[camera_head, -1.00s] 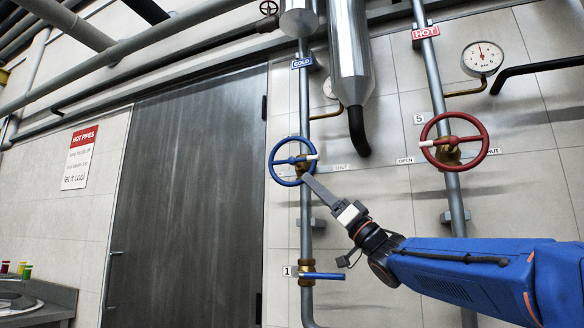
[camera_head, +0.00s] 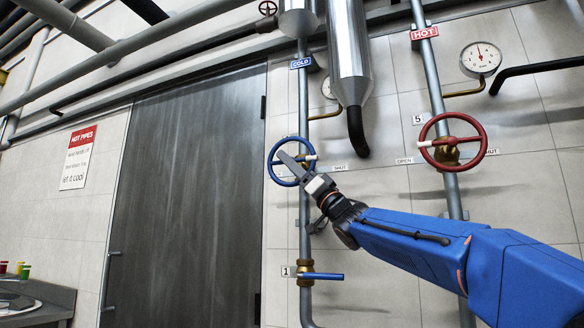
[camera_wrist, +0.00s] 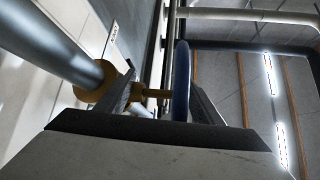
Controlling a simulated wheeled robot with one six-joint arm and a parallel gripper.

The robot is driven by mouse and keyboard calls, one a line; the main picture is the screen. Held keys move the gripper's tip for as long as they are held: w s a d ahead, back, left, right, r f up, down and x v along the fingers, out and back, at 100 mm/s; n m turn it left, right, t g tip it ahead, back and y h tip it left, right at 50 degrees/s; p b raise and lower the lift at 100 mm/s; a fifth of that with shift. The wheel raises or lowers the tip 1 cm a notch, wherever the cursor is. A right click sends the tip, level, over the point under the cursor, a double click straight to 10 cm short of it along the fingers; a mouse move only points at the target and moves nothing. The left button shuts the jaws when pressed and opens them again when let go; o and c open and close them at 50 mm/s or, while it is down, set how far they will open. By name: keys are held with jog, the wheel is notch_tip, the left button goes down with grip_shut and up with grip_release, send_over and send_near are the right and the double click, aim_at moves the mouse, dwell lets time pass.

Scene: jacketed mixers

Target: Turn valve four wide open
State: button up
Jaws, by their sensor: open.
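A blue handwheel (camera_head: 269,160) sits on the COLD pipe (camera_head: 304,220). No number for it is readable. Its white-tipped spoke points right, towards a SHUT label (camera_head: 338,168). My gripper (camera_head: 288,161) is at the wheel and covers part of its hub and lower rim. In the wrist view the blue wheel (camera_wrist: 181,80) appears edge-on between the open fingers of my gripper (camera_wrist: 162,84), close to the right finger. The brass stem (camera_wrist: 155,93) shows left of the wheel, near the left finger. I cannot tell whether either finger touches.
A red handwheel (camera_head: 428,127) labelled 5 is on the HOT pipe (camera_head: 437,75) to the right. A blue lever valve (camera_head: 322,276) labelled 1 is below. A dark hooked pipe (camera_head: 357,130) hangs nearby. A grey door (camera_head: 180,200) stands left.

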jog(key=c, duration=1.2)
